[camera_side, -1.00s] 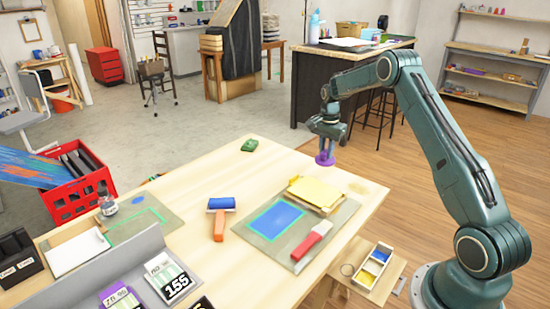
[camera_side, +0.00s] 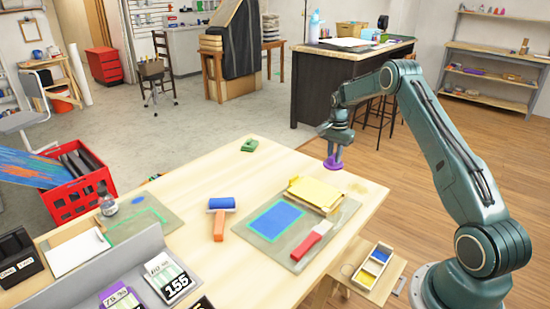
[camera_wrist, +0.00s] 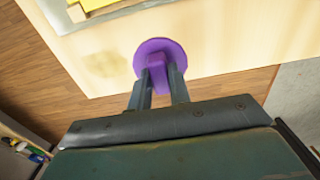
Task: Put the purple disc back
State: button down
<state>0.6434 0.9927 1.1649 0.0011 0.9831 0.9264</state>
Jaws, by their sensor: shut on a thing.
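The purple disc (camera_side: 333,163) is held under my gripper (camera_side: 335,150) near the far right edge of the wooden table. In the wrist view the purple disc (camera_wrist: 160,48) shows its round face, with a purple block-like grip between the fingers. My gripper (camera_wrist: 160,80) is shut on that grip. The disc appears close above the table's edge; I cannot tell whether it touches the wood. A round tan patch (camera_side: 372,188) lies on the tabletop to the right of the disc.
The yellow stack on a board (camera_side: 318,193) stands just in front of the disc. A blue printed sheet (camera_side: 276,220), a red-handled tool (camera_side: 312,241), a blue roller (camera_side: 221,204) and a green object (camera_side: 250,145) lie on the table. The tabletop left of the disc is clear.

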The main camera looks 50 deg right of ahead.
aim_at(334, 156)
jog(key=shift+f, duration=2.15)
jog(key=shift+f, duration=0.5)
jog(key=c, duration=1.1)
grip_release()
jog(key=shift+c, duration=0.2)
jog(key=c, duration=0.3)
jog(key=shift+r, duration=4.45)
